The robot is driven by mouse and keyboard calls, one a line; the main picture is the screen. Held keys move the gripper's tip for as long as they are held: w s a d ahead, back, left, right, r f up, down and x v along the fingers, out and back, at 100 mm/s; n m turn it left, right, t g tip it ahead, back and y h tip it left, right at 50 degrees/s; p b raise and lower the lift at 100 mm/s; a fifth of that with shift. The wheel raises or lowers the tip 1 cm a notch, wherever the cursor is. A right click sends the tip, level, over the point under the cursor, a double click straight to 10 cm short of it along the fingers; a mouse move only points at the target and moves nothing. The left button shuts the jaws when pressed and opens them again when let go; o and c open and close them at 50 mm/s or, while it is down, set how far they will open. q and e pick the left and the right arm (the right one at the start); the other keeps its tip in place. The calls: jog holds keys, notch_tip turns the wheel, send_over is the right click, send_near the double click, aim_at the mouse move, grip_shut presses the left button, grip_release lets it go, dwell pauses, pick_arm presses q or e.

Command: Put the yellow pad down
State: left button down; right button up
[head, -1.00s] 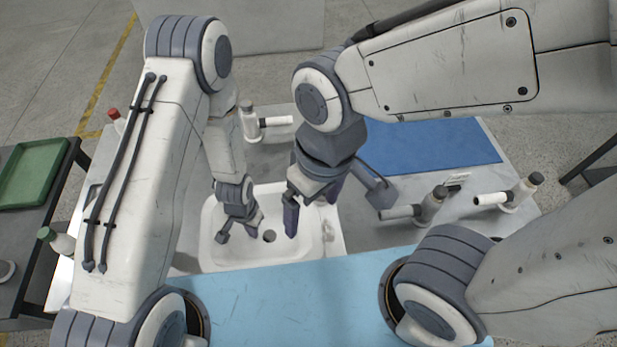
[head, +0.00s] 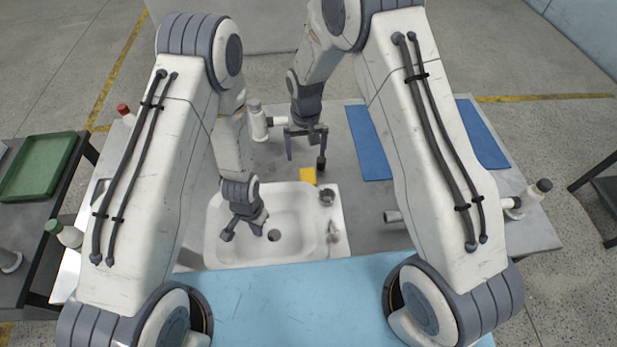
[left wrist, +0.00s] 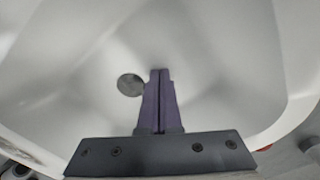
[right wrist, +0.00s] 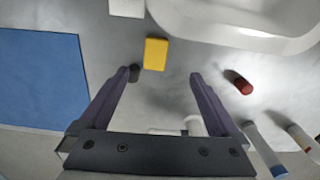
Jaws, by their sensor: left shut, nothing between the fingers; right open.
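The yellow pad (head: 308,175) lies on the grey table just behind the white tub shell's far rim. In the right wrist view the pad (right wrist: 155,54) lies flat, beyond and between the fingertips, touched by neither. My right gripper (head: 306,158) is open and empty above the table behind the pad; its fingers also show in the right wrist view (right wrist: 160,76). My left gripper (head: 243,232) is shut and empty over the white tub shell (head: 212,245). In the left wrist view its closed fingers (left wrist: 160,75) point into the basin, near the dark drain.
A blue mat (head: 368,150) lies right of my right gripper, partly behind my arm. A white bottle-like tool (head: 257,122) stands left of it. A red-capped object (right wrist: 240,84) shows in the right wrist view. A green tray (head: 38,165) is on the left side table.

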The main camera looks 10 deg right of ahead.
send_over(308, 176)
notch_tip(308, 176, down, 9)
jog(key=shift+s+d, duration=0.15)
jog(key=shift+w+f, duration=0.2)
jog(key=shift+f, duration=2.6)
jog(key=c, duration=1.4)
jog(key=shift+c, duration=0.2)
notch_tip(308, 176, up, 10)
notch_tip(308, 176, down, 10)
jog(key=shift+r, duration=0.1)
